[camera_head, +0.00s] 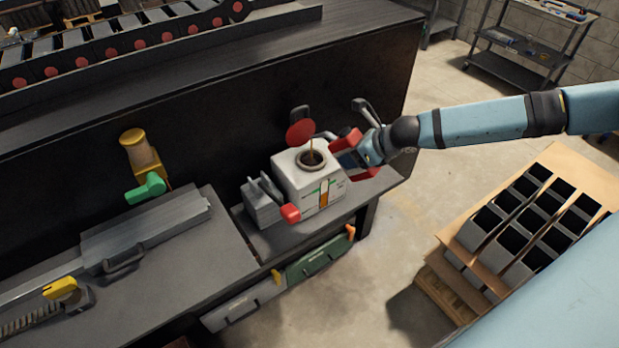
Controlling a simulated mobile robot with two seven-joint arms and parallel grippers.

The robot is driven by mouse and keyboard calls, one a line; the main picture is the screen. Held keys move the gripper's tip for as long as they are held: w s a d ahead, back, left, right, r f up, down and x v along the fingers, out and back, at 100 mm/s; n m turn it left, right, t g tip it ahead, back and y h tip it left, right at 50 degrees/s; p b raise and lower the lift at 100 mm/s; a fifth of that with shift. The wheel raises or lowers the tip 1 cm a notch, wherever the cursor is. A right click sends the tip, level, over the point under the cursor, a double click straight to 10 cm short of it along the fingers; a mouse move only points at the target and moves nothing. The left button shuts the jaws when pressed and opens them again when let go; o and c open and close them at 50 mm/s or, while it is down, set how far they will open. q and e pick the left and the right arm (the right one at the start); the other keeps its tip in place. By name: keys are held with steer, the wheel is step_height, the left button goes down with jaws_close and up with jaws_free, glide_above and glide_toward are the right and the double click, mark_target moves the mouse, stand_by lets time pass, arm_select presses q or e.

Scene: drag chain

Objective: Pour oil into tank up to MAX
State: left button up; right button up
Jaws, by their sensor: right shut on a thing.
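The tank (296,184) is a pale box on a low shelf, with a round open filler hole (313,158) on top. Its red lid (300,132) stands raised behind the hole. A gauge (324,195) on its front shows an amber column with green marks beside it; the MAX mark is too small to read. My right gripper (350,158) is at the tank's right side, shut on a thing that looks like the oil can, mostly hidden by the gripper. A thin brownish line runs down into the hole, apparently oil. My left gripper is out of view.
A grey block with a red knob (290,213) sits left of the tank. A yellow and green fitting (140,160) is on the dark panel. A conveyor (120,45) runs above. A crate of black-topped boxes (530,220) stands at right, with open floor between.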

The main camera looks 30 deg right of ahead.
mark_target(355, 136)
steer(key=shift+w+r, duration=0.1)
steer(key=shift+r, duration=0.15)
stand_by(0.3)
steer(key=shift+r+g, duration=0.45)
steer(key=shift+g, duration=0.15)
steer(key=shift+r+h, duration=0.15)
steer(key=shift+h, duration=0.15)
stand_by(2.1)
steer(key=shift+w+a+r+g, duration=0.1)
steer(key=shift+w+r+g, duration=0.05)
steer(key=shift+r+g, duration=0.3)
steer(key=shift+r, duration=0.1)
stand_by(2.4)
steer(key=shift+w+a+r+g+h, duration=0.1)
steer(key=shift+w+r+g+h, duration=0.1)
steer(key=shift+r+g+h, duration=0.3)
stand_by(1.0)
